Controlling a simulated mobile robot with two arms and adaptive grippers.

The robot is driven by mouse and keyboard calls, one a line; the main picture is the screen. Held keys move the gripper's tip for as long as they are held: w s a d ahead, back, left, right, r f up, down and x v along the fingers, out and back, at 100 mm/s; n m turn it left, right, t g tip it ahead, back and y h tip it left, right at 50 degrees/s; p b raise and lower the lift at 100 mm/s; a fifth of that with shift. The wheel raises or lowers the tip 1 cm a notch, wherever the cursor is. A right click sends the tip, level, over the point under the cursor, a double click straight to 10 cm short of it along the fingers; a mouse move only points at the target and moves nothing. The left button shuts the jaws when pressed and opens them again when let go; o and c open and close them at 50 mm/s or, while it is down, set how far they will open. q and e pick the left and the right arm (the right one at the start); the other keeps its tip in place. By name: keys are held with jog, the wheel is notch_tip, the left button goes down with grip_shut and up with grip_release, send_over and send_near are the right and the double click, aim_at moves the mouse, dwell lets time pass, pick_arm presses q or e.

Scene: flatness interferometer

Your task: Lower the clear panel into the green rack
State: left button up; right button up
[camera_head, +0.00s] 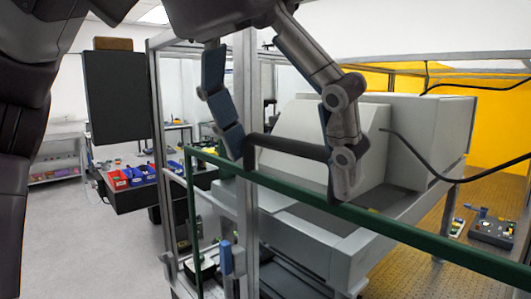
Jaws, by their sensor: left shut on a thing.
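My left gripper (288,166) comes down from the top of the view. Its two fingers are shut on a black bar handle (290,147), one at each end of it. The handle stands on the green top edge of the clear panel (400,229). The panel is upright, and the grey machine behind shows through it. Its green left edge (193,215) runs down past a metal post. The panel's lower edge is hard to make out. I cannot identify the green rack for sure. My right gripper is not in view.
A grey machine (420,125) fills the middle, with metal frame posts (246,130) in front of it. A dark bench with red and blue bins (140,174) stands at left. A perforated yellow-lit table (490,200) lies at right. Open floor (90,250) shows at lower left.

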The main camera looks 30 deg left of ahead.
pick_arm(q)
jog(key=shift+w+d, duration=0.2)
jog(key=shift+w, duration=0.35)
jog(key=shift+w+d, duration=0.15)
jog(key=shift+w, duration=0.35)
jog(key=shift+w+d+f, duration=0.1)
jog(key=shift+w, duration=0.1)
jog(key=shift+w+d, duration=0.3)
jog(key=shift+w, duration=0.4)
jog(key=w, duration=0.1)
jog(key=w+d, duration=0.1)
jog(key=w, duration=0.1)
jog(key=shift+w+f, duration=0.1)
jog(key=shift+f, duration=0.1)
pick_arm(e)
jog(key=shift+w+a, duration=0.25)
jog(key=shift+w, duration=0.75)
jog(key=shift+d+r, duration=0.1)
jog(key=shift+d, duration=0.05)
pick_arm(q)
jog(key=shift+w+d+f, duration=0.2)
jog(key=shift+w, duration=0.3)
